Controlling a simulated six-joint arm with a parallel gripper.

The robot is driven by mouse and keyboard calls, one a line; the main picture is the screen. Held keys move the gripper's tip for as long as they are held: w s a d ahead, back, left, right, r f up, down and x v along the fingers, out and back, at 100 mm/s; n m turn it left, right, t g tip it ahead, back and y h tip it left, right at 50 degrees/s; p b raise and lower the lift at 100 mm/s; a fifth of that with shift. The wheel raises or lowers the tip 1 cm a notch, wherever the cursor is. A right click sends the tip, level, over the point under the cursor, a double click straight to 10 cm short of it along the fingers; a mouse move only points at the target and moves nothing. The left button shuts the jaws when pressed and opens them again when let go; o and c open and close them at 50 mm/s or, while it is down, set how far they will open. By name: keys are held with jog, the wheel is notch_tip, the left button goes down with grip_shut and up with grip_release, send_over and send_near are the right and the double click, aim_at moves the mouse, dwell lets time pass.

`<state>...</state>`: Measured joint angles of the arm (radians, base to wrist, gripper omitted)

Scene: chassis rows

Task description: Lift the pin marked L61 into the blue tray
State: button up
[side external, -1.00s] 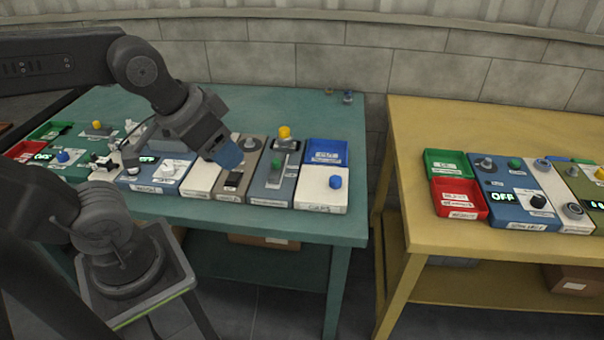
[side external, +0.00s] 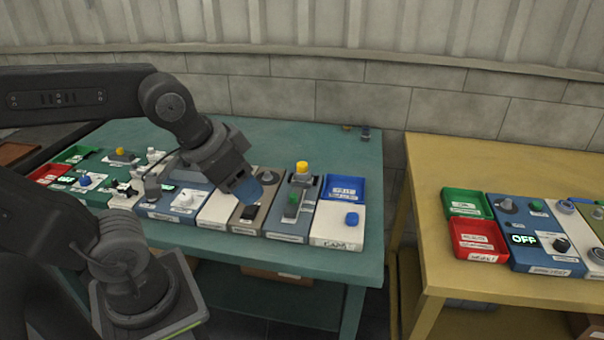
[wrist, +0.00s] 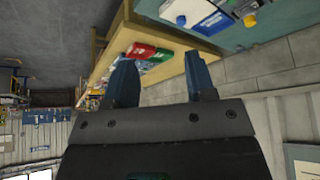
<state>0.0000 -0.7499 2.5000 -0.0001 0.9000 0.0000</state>
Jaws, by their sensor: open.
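The blue tray (side external: 340,181) sits at the right end of the row on the teal table, behind a white block with a blue knob; it also shows at the top of the wrist view (wrist: 216,21). No marking L61 is readable, so I cannot tell which piece is that pin. Two small pieces (side external: 347,128) stand near the table's back edge, too small to identify. My gripper (side external: 246,190) hangs over the brown and white panels, left of the tray. In the wrist view its fingers (wrist: 162,80) are apart, with nothing between them.
A grey panel with a yellow-topped post (side external: 302,168) stands between my gripper and the blue tray. A yellow table (side external: 425,175) at the right carries green (side external: 466,196) and red (side external: 478,234) trays and more panels. The teal table's back strip is mostly clear.

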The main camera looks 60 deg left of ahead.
dwell(0.5)
jog(key=shift+o, duration=1.1)
jog(key=w+a+r+n+g, duration=0.1)
jog(key=w+a+r+n, duration=0.1)
jog(key=w, duration=0.6)
jog(key=shift+a+r+y, duration=0.3)
jog(key=shift+a+r, duration=0.05)
jog(key=shift+a, duration=0.35)
jog(key=n+g, duration=0.5)
jog(key=n, duration=0.2)
send_over(302, 164)
notch_tip(302, 164, down, 15)
jog(key=shift+w+a+f, duration=0.1)
jog(key=shift+a, duration=0.05)
jog(key=shift+f, duration=4.5)
